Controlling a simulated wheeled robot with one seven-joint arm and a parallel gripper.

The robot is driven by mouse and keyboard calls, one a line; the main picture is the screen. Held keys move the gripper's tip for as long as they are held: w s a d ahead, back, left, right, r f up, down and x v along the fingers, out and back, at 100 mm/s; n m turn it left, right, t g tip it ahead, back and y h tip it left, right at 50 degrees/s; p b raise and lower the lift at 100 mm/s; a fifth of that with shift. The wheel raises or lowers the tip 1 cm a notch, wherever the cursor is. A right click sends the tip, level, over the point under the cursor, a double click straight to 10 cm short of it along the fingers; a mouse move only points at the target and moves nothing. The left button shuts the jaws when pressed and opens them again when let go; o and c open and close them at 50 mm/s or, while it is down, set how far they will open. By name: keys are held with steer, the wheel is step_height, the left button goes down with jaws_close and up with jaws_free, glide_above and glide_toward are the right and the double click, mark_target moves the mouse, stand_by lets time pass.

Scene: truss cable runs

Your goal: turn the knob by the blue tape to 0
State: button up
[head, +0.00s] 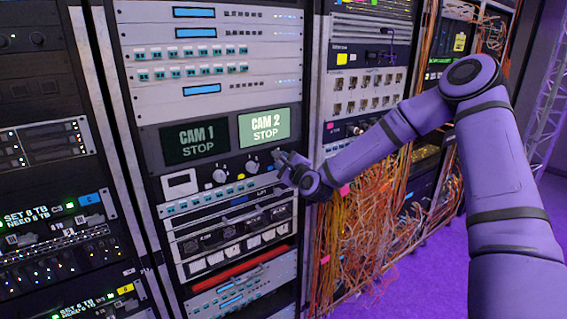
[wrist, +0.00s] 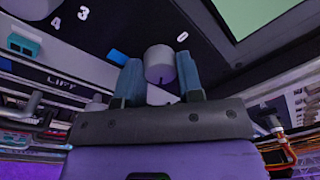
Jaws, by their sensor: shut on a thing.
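The pale round knob (wrist: 158,62) sits between my gripper's two blue-grey fingers (wrist: 155,85) in the wrist view, and the fingers are shut on it. A blue tape piece (wrist: 117,57) is on the dark panel just left of this knob. A white 0 (wrist: 182,37) is printed at the knob's upper right. Which way the knob points is not clear. In the head view my gripper (head: 284,163) reaches the panel below the CAM 2 screen and hides the knob.
Two other knobs (head: 219,176) (head: 252,167) stand left of my gripper in the head view. The CAM 1 screen (head: 195,138) and CAM 2 screen (head: 264,127) both read STOP. Orange cables (head: 370,220) hang at the right, below my arm.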

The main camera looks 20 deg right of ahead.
steer(key=n+y, duration=0.1)
steer(key=n, duration=1.3)
steer(key=n+y, duration=0.1)
steer(key=n, duration=1.4)
steer(key=shift+d+f+g, duration=0.1)
steer(key=shift+d+g, duration=0.05)
steer(key=shift+g, duration=0.15)
steer(key=shift+n, duration=0.3)
steer(key=o, duration=0.9)
steer(key=v, duration=1)
steer(key=shift+s+d+f, duration=0.15)
steer(key=shift+s+d, duration=0.15)
